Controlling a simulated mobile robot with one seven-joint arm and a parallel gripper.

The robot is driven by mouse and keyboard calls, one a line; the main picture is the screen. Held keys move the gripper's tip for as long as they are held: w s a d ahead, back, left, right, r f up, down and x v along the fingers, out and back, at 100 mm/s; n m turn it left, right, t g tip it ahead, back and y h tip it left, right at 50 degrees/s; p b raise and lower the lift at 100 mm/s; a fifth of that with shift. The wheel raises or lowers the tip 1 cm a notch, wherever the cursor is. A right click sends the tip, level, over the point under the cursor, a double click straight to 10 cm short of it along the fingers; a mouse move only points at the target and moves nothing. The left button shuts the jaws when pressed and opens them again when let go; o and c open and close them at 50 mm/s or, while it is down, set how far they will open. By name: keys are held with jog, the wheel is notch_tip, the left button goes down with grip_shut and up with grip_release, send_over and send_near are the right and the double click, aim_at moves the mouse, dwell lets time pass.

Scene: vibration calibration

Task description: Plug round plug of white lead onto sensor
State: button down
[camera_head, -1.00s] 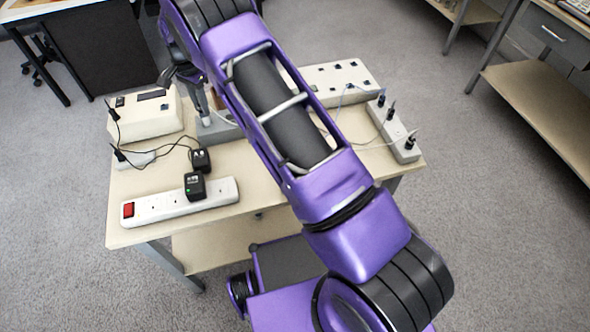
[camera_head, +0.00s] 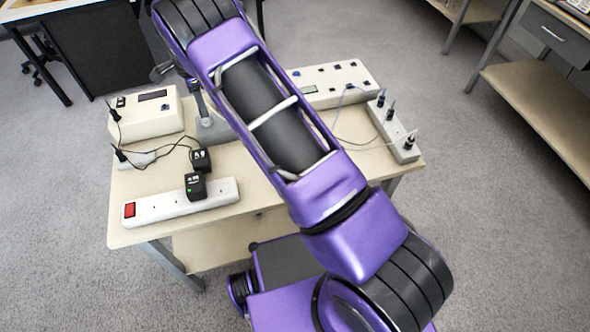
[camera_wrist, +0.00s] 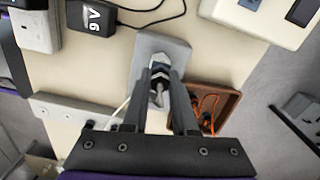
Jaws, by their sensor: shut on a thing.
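My gripper (camera_wrist: 157,105) is in the middle of the wrist view, its two dark fingers close around a small silvery piece (camera_wrist: 158,78). I take this for the round plug, mostly hidden between the fingers. A thin white lead (camera_wrist: 122,107) shows beside the left finger. Just beyond the fingertips is a grey block (camera_wrist: 163,46) with a dark and metallic fitting, likely the sensor. I cannot tell whether plug and fitting touch. In the head view the grey block (camera_head: 215,133) stands on the table behind my arm, with the gripper largely hidden.
A white box with a dark display (camera_head: 146,113) stands at the table's back left. A white power strip (camera_head: 160,208) holds a black adapter (camera_head: 195,187). A grey strip with plugs (camera_head: 393,130) is at the right. A brown tray with orange cable (camera_wrist: 216,102) lies beside my gripper.

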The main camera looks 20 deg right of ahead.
jog(key=shift+m, duration=1)
jog(key=c, duration=0.6)
grip_release()
jog(key=shift+r, duration=0.1)
jog(key=shift+r+p, duration=0.85)
jog(key=shift+r, duration=1.6)
notch_tip(320, 180, up, 18)
jog(key=shift+f, duration=0.2)
